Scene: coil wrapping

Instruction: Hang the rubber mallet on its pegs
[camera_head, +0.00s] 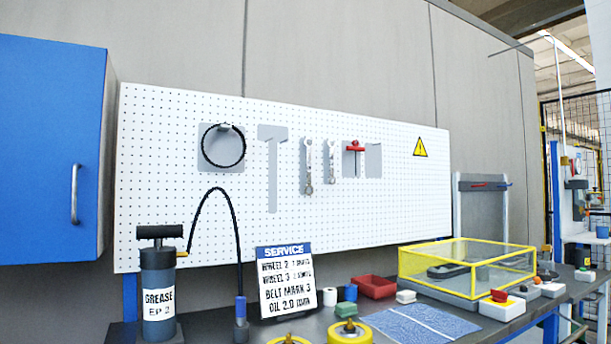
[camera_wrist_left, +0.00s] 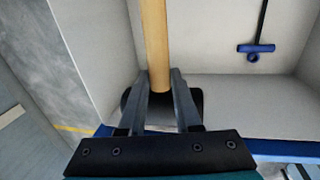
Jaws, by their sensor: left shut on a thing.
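The rubber mallet shows only in the left wrist view, with a pale wooden handle (camera_wrist_left: 154,45) and a dark head (camera_wrist_left: 194,108). My left gripper (camera_wrist_left: 160,80) is shut on the mallet, its two fingers on either side of the handle close to the head. The fingers partly hide the head. In the head view, a grey mallet-shaped outline (camera_head: 272,165) is on the white pegboard (camera_head: 390,215), with no mallet on it. Pegs at that outline are too small to make out. Neither gripper shows in the head view, and my right gripper is in no view.
A black ring (camera_head: 223,147) hangs left of the outline; a wrench (camera_head: 308,170) hangs right of it. A grease pump (camera_head: 158,290) and a service sign (camera_head: 287,280) stand below. A blue cabinet (camera_head: 50,150) is at left. A blue-ended tool (camera_wrist_left: 257,48) lies near the mallet.

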